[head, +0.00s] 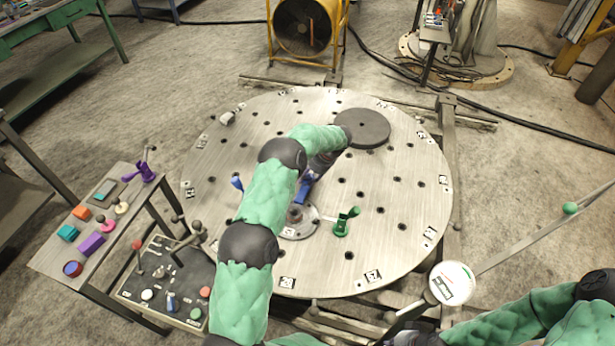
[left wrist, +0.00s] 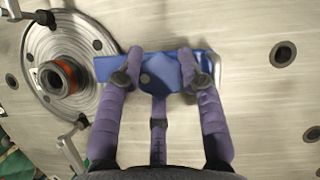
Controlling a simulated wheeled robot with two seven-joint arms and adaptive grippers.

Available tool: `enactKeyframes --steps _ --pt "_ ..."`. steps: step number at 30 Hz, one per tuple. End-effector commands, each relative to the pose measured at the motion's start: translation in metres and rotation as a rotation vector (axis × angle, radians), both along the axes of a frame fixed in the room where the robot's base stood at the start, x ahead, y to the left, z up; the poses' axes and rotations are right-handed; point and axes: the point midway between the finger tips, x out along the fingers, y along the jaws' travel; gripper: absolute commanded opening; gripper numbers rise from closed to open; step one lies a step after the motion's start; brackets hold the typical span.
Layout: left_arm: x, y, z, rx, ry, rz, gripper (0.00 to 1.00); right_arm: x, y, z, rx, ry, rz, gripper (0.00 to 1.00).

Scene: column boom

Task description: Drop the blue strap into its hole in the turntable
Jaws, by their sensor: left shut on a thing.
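The blue strap (left wrist: 170,70) is a flat blue piece held across my left gripper (left wrist: 162,76) in the left wrist view. The purple fingers are closed on it, above the turntable face (left wrist: 245,105). Whether the strap touches the face cannot be told. In the head view the blue strap (head: 304,189) is just above the hub of the turntable (head: 405,170), partly hidden by my left gripper (head: 316,172). Dark holes dot the face; one hole (left wrist: 283,54) is right of the strap. Which hole belongs to the strap cannot be told. My right gripper is not visible.
The hub (left wrist: 62,76) is left of the strap. A green part (head: 345,221) and a small blue part (head: 237,182) stand on the turntable. A side table (head: 60,250) with coloured parts and a control box (head: 165,280) are at left. A white round sign (head: 451,283) stands in front.

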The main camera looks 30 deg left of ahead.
Motion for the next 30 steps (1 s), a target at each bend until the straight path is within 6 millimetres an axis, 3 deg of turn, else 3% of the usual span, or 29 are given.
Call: enactKeyframes --steps 4,5,6,17,30 --pt "0.001 0.001 0.002 0.002 -0.003 0.0 0.03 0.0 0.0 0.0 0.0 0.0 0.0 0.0" --pt "0.001 0.001 0.002 0.002 -0.003 0.0 0.46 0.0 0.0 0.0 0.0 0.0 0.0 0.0" --pt "0.001 0.001 0.003 0.002 -0.003 0.0 0.47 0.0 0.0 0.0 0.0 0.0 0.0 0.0" --pt "0.0 0.0 0.002 0.001 -0.001 0.0 0.47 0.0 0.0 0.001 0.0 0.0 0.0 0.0" --pt "0.0 0.0 0.022 0.001 -0.001 0.0 0.47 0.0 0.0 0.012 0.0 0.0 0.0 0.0"
